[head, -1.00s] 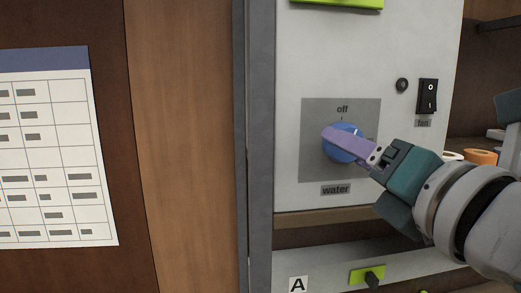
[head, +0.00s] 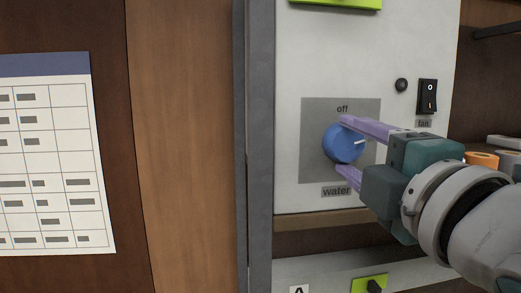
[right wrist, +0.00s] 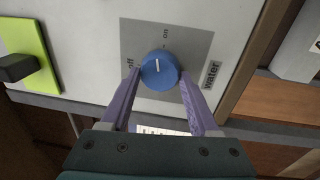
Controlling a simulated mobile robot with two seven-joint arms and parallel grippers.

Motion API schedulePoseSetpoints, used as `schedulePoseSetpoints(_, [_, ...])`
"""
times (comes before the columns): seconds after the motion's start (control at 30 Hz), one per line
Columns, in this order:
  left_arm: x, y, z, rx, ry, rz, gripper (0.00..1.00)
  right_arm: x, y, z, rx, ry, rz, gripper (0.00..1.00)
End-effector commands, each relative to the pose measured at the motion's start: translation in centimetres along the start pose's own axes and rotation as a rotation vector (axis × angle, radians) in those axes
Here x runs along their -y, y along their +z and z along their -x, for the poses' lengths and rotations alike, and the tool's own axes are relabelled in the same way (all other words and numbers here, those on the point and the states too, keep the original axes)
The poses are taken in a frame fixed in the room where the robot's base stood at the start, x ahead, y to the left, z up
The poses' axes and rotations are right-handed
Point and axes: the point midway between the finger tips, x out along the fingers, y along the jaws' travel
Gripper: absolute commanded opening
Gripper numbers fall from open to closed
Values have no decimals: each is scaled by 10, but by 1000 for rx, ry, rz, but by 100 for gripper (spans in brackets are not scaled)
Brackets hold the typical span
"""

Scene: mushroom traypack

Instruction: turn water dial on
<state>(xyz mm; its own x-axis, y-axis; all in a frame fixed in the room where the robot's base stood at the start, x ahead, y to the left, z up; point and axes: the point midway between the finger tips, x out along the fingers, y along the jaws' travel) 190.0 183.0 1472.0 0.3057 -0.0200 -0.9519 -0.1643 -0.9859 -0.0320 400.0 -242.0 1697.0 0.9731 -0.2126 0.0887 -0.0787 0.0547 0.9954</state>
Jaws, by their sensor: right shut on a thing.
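The blue water dial (head: 342,144) sits on a grey square plate (head: 312,112) on the white panel, with "off" above it and "water" below it. My right gripper (head: 346,146) has one purple finger above the dial and one below, and is shut on it. In the right wrist view, the dial (right wrist: 160,70) lies between the fingertips of the gripper (right wrist: 160,78). Its white mark points up there, close to the "on" label; "off" is to the left. In the head view the mark points right and "on" is hidden behind my gripper. My left gripper is out of view.
A grey post (head: 258,150) stands to the left. Below is a drawer with a green-backed black handle (head: 374,286). Orange rolls (head: 482,160) lie on a shelf at right.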

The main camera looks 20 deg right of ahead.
Motion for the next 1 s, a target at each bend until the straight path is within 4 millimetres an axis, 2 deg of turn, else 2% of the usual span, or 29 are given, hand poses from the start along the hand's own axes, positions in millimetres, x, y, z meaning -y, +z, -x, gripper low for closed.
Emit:
schedulePoseSetpoints(0.4, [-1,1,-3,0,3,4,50,1,-1,0,18,-1,-212,6])
schedulePoseSetpoints(1.0, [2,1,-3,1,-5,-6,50,1,-1,0,21,-1,-249,6])
